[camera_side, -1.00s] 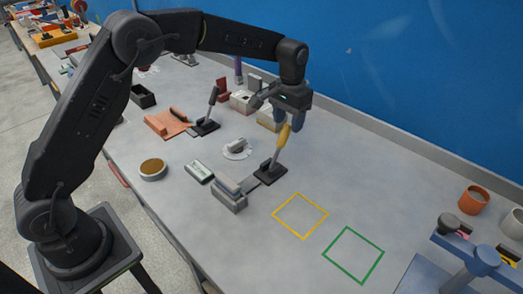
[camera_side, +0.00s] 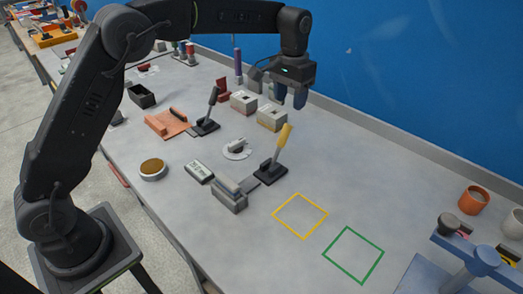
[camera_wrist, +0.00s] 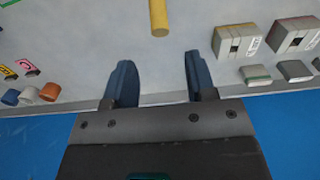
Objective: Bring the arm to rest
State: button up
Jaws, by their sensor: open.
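My gripper (camera_side: 290,96) hangs above the back of the grey bench, near the blue wall, with its fingers pointing down. In the wrist view my gripper (camera_wrist: 160,85) shows two blue fingers spread apart with nothing between them. The lever with the yellow handle (camera_side: 284,135) stands tilted on a black base below and in front of my gripper, apart from it. The yellow handle (camera_wrist: 158,16) also shows at the top of the wrist view, beyond the fingertips.
Two pale boxes (camera_side: 270,116) stand near the gripper's left. A second lever (camera_side: 211,105) with a grey handle stands farther left. Yellow (camera_side: 300,215) and green (camera_side: 352,254) outlined squares are empty. An orange pot (camera_side: 473,199) and a blue stand (camera_side: 470,265) are at right.

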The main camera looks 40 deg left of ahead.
jog(key=shift+r, duration=0.1)
jog(key=s+a+r+t, duration=0.1)
jog(key=s+r+t, duration=0.1)
jog(key=s+r, duration=0.45)
jog(key=s+a+r+t, duration=0.1)
jog(key=s+a+r, duration=0.15)
jog(key=s, duration=0.75)
jog(key=s+f+t, duration=0.1)
jog(key=s+f, duration=0.1)
jog(key=s, duration=0.6)
jog(key=s+f+t, duration=0.1)
jog(key=s+f, duration=0.2)
jog(key=s, duration=0.5)
jog(key=shift+s+a+t, duration=0.2)
jog(key=shift+a+t, duration=0.1)
